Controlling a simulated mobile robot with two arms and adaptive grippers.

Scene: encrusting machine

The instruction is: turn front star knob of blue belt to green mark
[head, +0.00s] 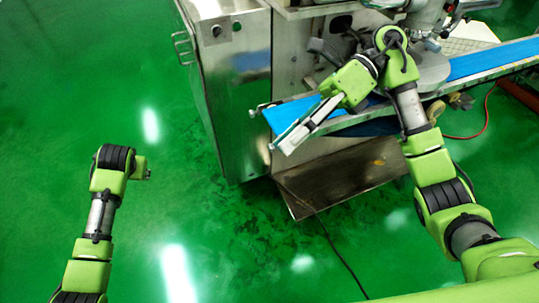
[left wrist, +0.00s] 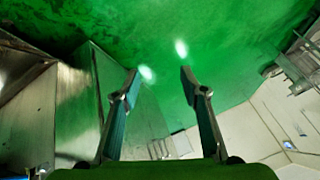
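The blue belt (head: 466,68) runs from the right side of the head view to a free end at the left. At that free end, a small dark fitting (head: 253,112) shows at the far corner and a small metal one (head: 272,146) at the near corner. I cannot make out a star shape or a green mark. My right gripper (head: 286,147) points down-left across the belt's near edge, its tips close to the near fitting; contact and finger gap are unclear. My left gripper (left wrist: 158,78) is open and empty in the left wrist view, away from the belt.
A steel cabinet (head: 235,90) stands left of the belt's end. A brown metal plate (head: 340,178) lies low below the belt, with a black cable (head: 340,255) on the floor. A red hose (head: 487,112) lies at the right. The green floor (head: 60,80) is clear at left.

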